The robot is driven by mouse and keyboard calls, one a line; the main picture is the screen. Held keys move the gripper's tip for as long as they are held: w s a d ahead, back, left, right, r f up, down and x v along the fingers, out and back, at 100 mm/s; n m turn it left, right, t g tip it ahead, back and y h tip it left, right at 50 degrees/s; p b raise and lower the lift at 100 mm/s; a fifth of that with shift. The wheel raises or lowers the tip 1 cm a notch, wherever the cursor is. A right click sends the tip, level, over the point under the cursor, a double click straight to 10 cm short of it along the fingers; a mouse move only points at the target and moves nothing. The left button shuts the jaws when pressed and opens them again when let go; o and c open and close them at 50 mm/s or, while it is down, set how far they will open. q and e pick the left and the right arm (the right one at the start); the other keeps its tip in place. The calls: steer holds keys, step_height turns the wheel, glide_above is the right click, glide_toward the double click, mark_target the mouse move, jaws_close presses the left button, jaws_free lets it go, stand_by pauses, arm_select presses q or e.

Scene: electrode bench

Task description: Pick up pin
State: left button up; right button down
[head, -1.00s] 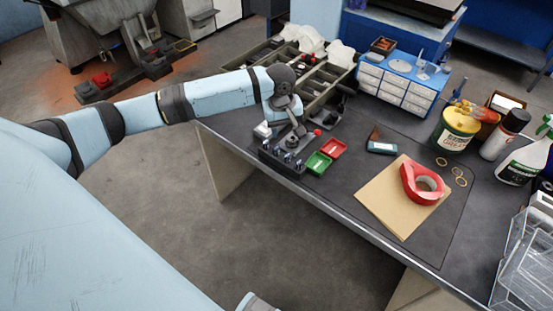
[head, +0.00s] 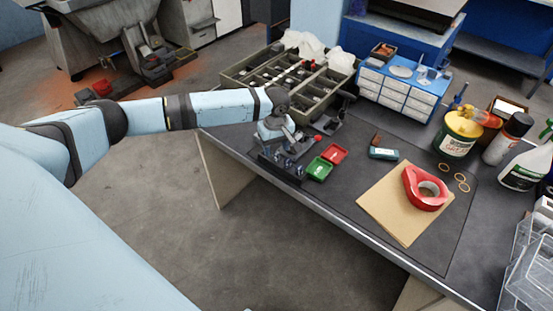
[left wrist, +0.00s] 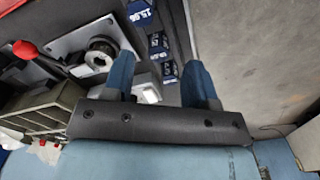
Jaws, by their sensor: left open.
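A dark block (head: 296,176) with several small metal pins (head: 279,161) standing in it is at the bench's left edge. My left gripper (head: 272,148) is just above and behind the block, coming in from the left; its fingers are small and partly hidden there. In the left wrist view its two blue fingers (left wrist: 158,58) are apart, with no pin seen held between them. Beyond the fingers, that view shows the block's blue labels (left wrist: 143,12), one reading 15.96. I cannot tell whether a finger touches a pin. My right gripper is not in view.
A green tray (head: 319,169) and a red tray (head: 335,153) lie right of the block. A metal fixture (left wrist: 101,55) and red knob (left wrist: 25,50) are beside the fingers. An olive compartment bin (head: 235,80) stands behind.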

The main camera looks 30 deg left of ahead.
mark_target(276, 153)
arm_select(q)
step_height(276, 153, down, 3)
steer(key=shift+d+f, duration=0.1)
steer(key=shift+f, duration=0.05)
steer(key=shift+c, duration=0.4)
jaws_close()
step_height(276, 153, up, 20)
steer(key=p, duration=0.1)
steer(key=shift+w, duration=0.1)
stand_by(0.5)
